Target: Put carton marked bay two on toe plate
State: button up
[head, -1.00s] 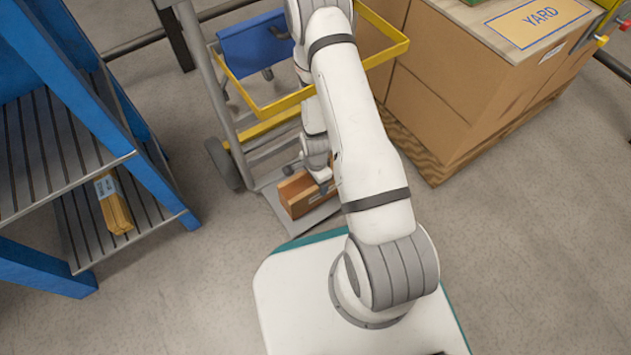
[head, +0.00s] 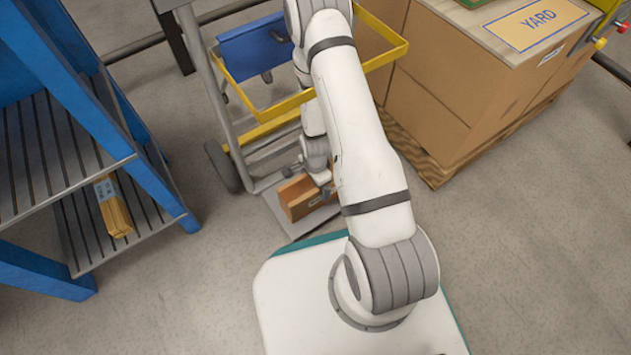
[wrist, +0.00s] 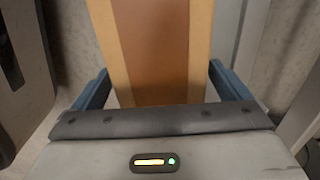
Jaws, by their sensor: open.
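A brown carton (head: 298,204) rests on the grey toe plate (head: 292,226) of the hand truck in the head view. In the wrist view the carton (wrist: 165,45) has tan edges and a darker brown band, and stands between my fingers. My gripper (head: 308,174) is open around the carton's upper part; in the wrist view its blue-grey fingers (wrist: 160,85) stand either side with gaps. My gripper partly hides the carton.
A blue rack (head: 70,110) at left holds a yellow-brown packet (head: 114,208). Large cartons (head: 440,100) on a wooden pallet (head: 440,175) stand at right. Floor at lower right is clear.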

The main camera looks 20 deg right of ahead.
notch_tip(320, 180, up, 12)
jog(key=p, duration=0.5)
jog(key=shift+f, duration=0.15)
